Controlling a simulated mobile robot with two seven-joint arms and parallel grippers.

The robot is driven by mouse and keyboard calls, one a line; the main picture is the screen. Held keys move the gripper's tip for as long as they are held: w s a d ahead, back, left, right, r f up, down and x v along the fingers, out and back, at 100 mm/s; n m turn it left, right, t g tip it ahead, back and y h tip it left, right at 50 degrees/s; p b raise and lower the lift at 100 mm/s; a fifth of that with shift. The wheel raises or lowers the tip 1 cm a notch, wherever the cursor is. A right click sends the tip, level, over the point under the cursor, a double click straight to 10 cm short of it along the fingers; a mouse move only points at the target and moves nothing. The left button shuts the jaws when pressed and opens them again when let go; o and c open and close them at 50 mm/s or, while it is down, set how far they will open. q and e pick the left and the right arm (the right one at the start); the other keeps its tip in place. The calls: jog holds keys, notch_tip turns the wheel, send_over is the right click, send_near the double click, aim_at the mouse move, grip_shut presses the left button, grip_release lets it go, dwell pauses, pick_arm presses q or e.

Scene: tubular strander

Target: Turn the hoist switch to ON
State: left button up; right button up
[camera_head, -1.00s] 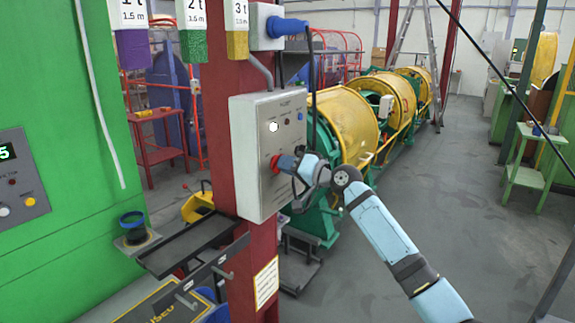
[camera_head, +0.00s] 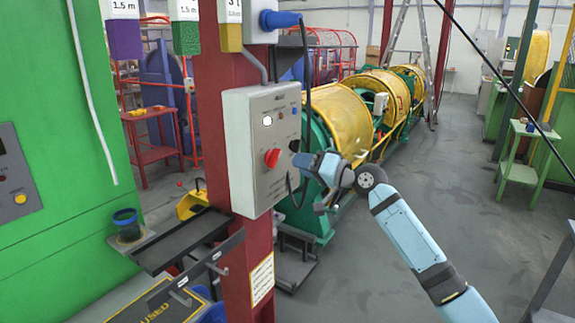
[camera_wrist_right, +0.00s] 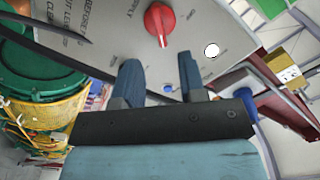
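The grey switch box (camera_head: 240,160) is mounted on a red post. Its red rotary knob (camera_head: 272,158) is on the face, below a row of small lamps and buttons. The red knob (camera_wrist_right: 159,24) also shows in the right wrist view, beyond the fingertips, with a pale mark at its end nearest the gripper. The labels around it are too small or cut off to read its setting surely. My right gripper (camera_head: 302,162) is just right of the knob, apart from it. In the right wrist view its two fingers (camera_wrist_right: 160,78) are spread and empty. My left gripper is out of view.
A white round lamp (camera_head: 266,120) shows on the box above the knob. A dark tray (camera_head: 180,243) sticks out below left.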

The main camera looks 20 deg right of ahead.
jog(key=b+v, duration=0.1)
jog(key=v, duration=0.6)
